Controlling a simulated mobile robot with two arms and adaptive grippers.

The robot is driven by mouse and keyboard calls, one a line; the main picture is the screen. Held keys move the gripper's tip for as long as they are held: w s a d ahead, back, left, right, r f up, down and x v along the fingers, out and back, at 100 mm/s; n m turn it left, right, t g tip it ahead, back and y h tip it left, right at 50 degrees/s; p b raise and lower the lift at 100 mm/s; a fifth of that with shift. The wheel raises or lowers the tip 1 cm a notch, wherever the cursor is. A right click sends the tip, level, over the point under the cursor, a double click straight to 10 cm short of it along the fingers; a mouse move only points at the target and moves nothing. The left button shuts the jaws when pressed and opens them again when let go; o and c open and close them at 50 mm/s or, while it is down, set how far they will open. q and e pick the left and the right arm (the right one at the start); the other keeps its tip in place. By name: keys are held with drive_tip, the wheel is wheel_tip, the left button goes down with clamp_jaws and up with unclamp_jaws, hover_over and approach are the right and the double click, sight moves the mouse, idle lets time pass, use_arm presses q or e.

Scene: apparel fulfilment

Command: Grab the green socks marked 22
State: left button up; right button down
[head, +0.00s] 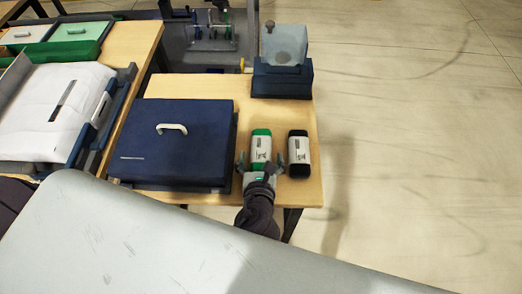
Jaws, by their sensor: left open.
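The green socks (261,147) lie on the wooden table, rolled with a white band around them and green showing at the ends. The number on the band is too small to read. My left gripper (261,166) is open, with its fingers on either side of the near part of the green socks. I cannot tell whether the fingers touch them. A black pair of socks (299,153) with a similar white band lies just to the right. My right gripper is not in view.
A dark blue case (180,150) with a white handle sits left of the socks. A blue box with a clear top (282,78) stands at the table's back right. Left are a white package (50,112) in a tray and a green bin (85,48). Open floor lies right.

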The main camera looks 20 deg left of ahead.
use_arm(q)
drive_tip(key=x, duration=0.2)
drive_tip(key=shift+w+a+f, duration=0.15)
drive_tip(key=shift+w+f, duration=0.05)
drive_tip(key=shift+w, duration=0.1)
drive_tip(key=shift+s, duration=0.1)
drive_tip(key=c, duration=1.2)
drive_tip(key=shift+c, duration=0.2)
